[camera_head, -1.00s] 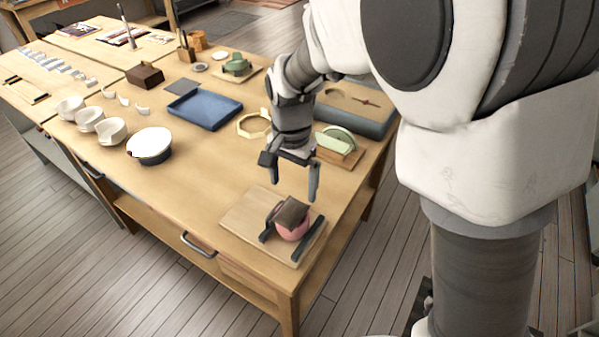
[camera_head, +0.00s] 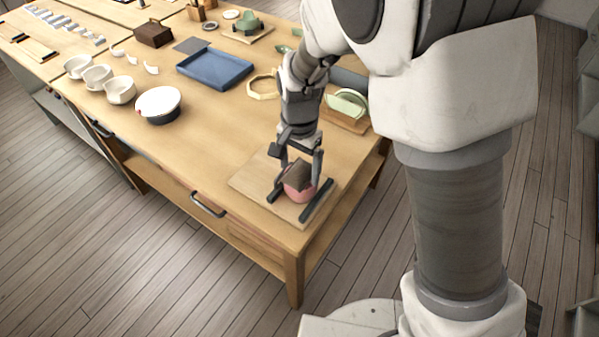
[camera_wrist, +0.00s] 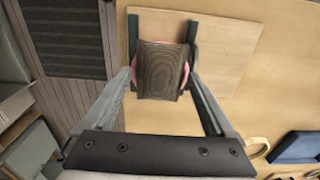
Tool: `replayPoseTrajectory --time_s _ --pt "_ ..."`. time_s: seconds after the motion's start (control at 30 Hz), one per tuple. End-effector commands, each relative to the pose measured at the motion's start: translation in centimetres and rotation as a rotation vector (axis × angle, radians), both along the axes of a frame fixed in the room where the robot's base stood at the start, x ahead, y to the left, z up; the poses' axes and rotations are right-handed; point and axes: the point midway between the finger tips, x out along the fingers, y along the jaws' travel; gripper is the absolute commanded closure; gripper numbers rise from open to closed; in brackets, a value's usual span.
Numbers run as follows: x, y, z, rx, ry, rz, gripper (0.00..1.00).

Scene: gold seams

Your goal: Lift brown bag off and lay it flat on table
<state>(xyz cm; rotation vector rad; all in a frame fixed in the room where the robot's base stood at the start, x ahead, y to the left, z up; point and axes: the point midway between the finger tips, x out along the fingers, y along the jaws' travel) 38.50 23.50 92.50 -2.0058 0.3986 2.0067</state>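The brown bag (camera_head: 298,176) lies on top of a pink round object (camera_head: 300,194), between two dark rails on a wooden board near the table's front corner. In the wrist view the brown bag (camera_wrist: 161,70) has a ringed, wood-like pattern, and pink shows at its sides. My gripper (camera_head: 301,180) is above the board with its fingers spread on either side of the bag. In the wrist view the gripper (camera_wrist: 163,72) is open, with one finger left and one right of the bag. Whether either finger touches it cannot be told.
The wooden board (camera_head: 250,180) carries dark rails (camera_head: 318,200) beside the pink object. The table left of the board is clear.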

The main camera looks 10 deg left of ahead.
Motion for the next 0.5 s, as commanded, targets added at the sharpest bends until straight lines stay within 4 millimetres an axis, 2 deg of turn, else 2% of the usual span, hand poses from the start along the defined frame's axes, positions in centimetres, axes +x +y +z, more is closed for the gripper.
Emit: replayPoseTrajectory --time_s 0.03,0.4,0.47,0.5 --pt "0.01 0.00 0.02 0.000 0.000 0.000 0.22" --pt "0.02 -0.01 0.04 0.000 0.000 0.000 0.88" --pt "0.02 0.00 0.05 0.000 0.000 0.000 0.99" --pt "0.02 0.00 0.05 0.000 0.000 0.000 1.00"
